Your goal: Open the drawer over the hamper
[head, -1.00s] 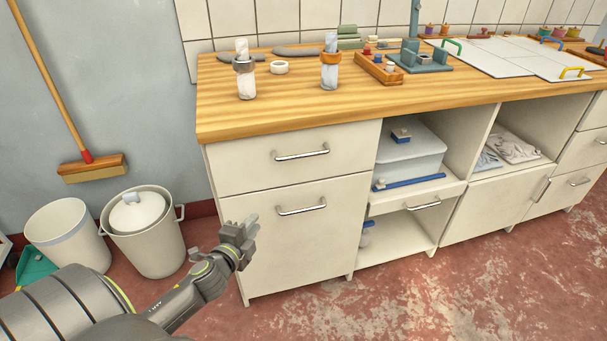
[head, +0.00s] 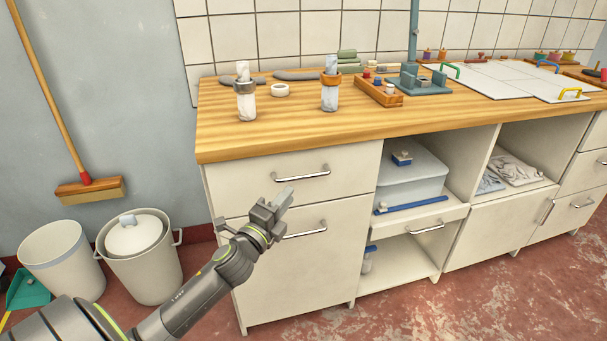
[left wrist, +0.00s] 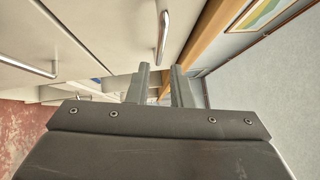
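The drawer (head: 240,178) is the white upper front at the left end of the counter. It is shut, with a horizontal metal bar handle (head: 302,174). Below it is a taller white front (head: 300,270), likely the hamper, also shut, with its own bar handle (head: 306,230). My left gripper (head: 284,199) is in front of the cabinet, just below the drawer handle and apart from it. In the left wrist view its two fingers (left wrist: 160,84) stand apart with nothing between them. The drawer handle (left wrist: 163,38) shows beyond the fingertips, and the lower handle (left wrist: 30,54) is at the left.
The wooden countertop (head: 300,130) overhangs the drawer and carries jars and tools. Open shelves with a plastic bin (head: 412,172) are to the right. A lidded bucket (head: 145,265) and a white bin (head: 60,262) stand at the left on the floor.

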